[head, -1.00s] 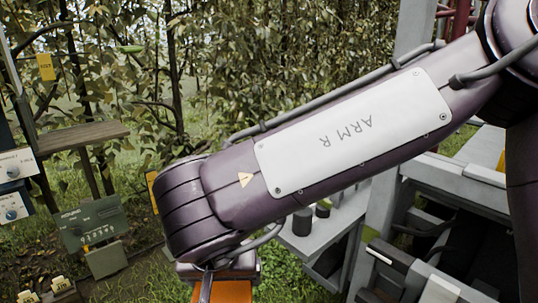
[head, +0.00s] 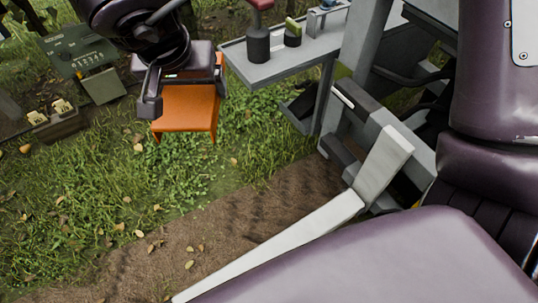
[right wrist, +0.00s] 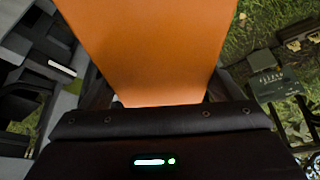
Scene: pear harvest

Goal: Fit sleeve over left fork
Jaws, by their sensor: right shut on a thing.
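The orange sleeve (head: 186,108) hangs at the upper left in the head view, above grass. My right gripper (head: 184,78) is shut on its upper end. In the right wrist view the sleeve (right wrist: 145,45) fills the upper middle, broad and flat, against the gripper body. A long pale grey fork (head: 290,240) runs from the grey machine toward the lower left in the head view. The sleeve is well apart from it, to its upper left. I cannot tell whether this is the left fork; no second fork shows clearly. My left gripper is out of view.
The grey machine (head: 375,115) stands right of centre, with a shelf (head: 285,68) holding small dark items. A green panel (head: 75,50) and a box (head: 58,125) are at the left. Grass and bare soil lie open between sleeve and fork.

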